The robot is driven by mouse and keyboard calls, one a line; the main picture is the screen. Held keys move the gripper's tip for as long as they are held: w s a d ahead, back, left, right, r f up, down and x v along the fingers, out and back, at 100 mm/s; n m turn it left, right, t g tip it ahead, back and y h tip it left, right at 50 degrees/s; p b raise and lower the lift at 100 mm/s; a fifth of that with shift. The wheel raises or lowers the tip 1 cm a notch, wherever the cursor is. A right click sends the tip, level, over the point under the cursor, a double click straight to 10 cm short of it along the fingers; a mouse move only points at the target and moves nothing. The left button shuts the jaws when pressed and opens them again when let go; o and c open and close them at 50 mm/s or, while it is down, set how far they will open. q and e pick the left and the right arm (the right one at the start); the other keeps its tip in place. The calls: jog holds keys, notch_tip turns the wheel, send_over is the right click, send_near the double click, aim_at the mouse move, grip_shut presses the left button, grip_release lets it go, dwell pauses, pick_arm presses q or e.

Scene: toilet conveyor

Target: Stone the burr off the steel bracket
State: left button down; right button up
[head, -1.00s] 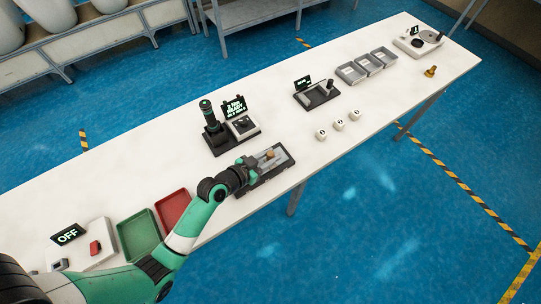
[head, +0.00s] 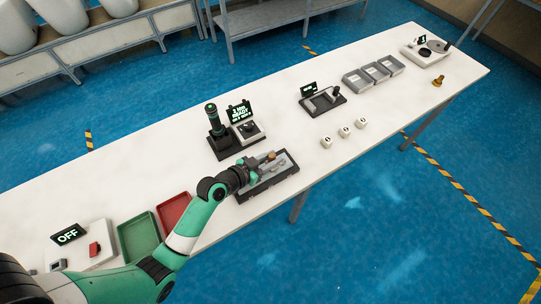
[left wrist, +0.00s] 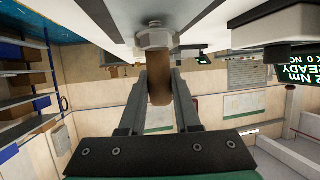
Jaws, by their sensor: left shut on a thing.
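A dark, shallow fixture (head: 283,177) stands at the front edge of the white table, with grey metal showing inside it. The steel bracket and its burr cannot be told apart at this size. My left gripper (head: 257,163) is over the fixture's left part, shut on a brown handle-like piece (head: 271,155). In the left wrist view the brown piece (left wrist: 158,85) sits between the two fingers, and a pale metal nut-like part (left wrist: 155,39) is at its end, close to the pale surface. Whether this is the stone is unclear. My right gripper is not in view.
Behind the fixture stands a black tool station with a small screen (head: 239,112). Red (head: 174,212) and green (head: 139,239) trays lie left, near my arm. Several white blocks (head: 345,132) lie to the right, with grey bins (head: 374,73) beyond. Table between is clear.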

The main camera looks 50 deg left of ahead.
pick_arm(q)
jog(key=shift+s+d+f+p, duration=0.1)
jog(key=shift+d+p, duration=0.1)
jog(key=shift+d, duration=0.3)
jog(key=shift+s+d+f+p, duration=0.1)
jog(key=shift+d+p, duration=0.1)
jog(key=shift+d, duration=0.3)
jog(key=shift+a, duration=0.1)
jog(key=shift+w+a+b, duration=0.1)
jog(key=shift+a+b, duration=0.3)
jog(key=shift+w+a+r+b, duration=0.15)
jog(key=shift+a+b, duration=0.25)
jog(key=shift+a, duration=0.6)
jog(key=shift+d+r, duration=0.1)
jog(key=shift+d, duration=0.2)
jog(key=shift+d+p, duration=0.35)
jog(key=shift+d, duration=0.15)
jog(key=shift+d, duration=0.1)
